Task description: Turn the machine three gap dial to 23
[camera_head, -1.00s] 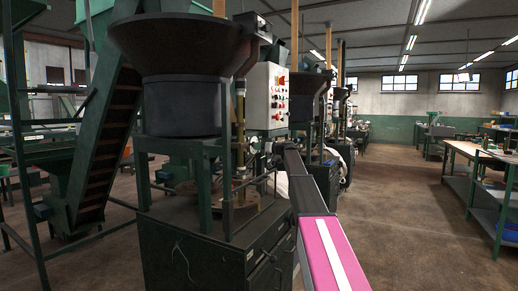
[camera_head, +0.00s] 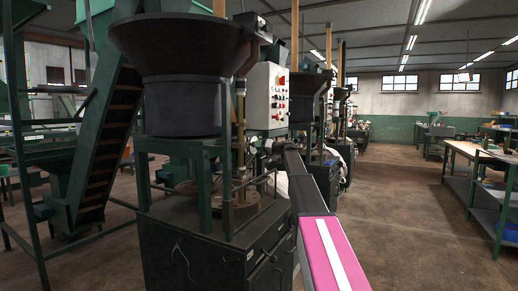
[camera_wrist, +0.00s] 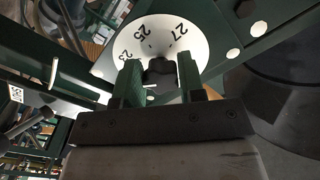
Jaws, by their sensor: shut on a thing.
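The gap dial (camera_wrist: 133,38) is a white disc with black numbers in the wrist view. The numbers 23, 25 and 27 show along its upper rim, with 25 near the top left and 23 at the left. A dark knob (camera_wrist: 159,72) sits at its middle. My gripper (camera_wrist: 160,84) has its two green fingers on either side of the knob, shut on it. The lower part of the dial is hidden by the fingers and the gripper body. In the head view my arm reaches to the machine, and the dial cannot be made out.
A machine with a dark hopper bowl (camera_head: 185,45) and a green cabinet (camera_head: 200,245) stands at the left. A white control box (camera_head: 268,97) is mounted on it. Workbenches (camera_head: 470,150) stand at the right. The aisle floor (camera_head: 400,220) between is clear.

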